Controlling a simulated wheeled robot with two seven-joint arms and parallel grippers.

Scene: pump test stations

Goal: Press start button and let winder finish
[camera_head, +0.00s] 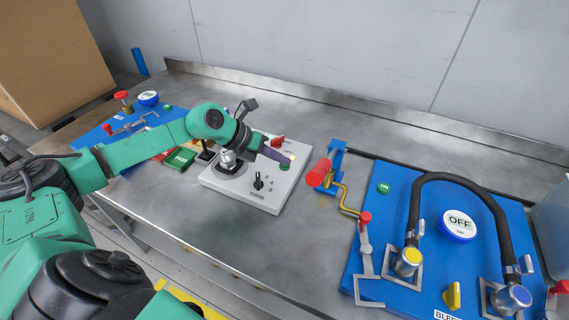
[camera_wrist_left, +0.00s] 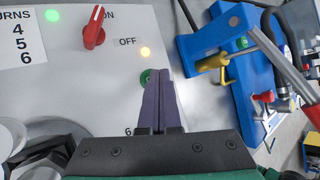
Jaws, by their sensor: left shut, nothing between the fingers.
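The winder (camera_head: 262,198) is a pale grey box on the steel bench, in the middle of the head view. Its top has a red switch (camera_wrist_left: 94,28), with the handle turned toward the ON label. A green button (camera_wrist_left: 149,76) sits beside the OFF label, with a glowing yellow lamp (camera_wrist_left: 145,52) near it. A green lamp (camera_wrist_left: 52,15) glows at the upper left of the wrist view. My left gripper (camera_head: 288,160) is shut and empty, its purple fingertips (camera_wrist_left: 158,78) at the green button and partly covering it. I cannot tell whether they touch it. My right gripper is not in view.
A blue station (camera_head: 400,235) with a black hose (camera_head: 470,180) and an OFF dial (camera_head: 459,225) stands on the right. A red-handled crank (camera_head: 320,172) stands close to the winder's right side. Another blue panel (camera_head: 100,138) lies behind my left arm. The bench behind the winder is clear.

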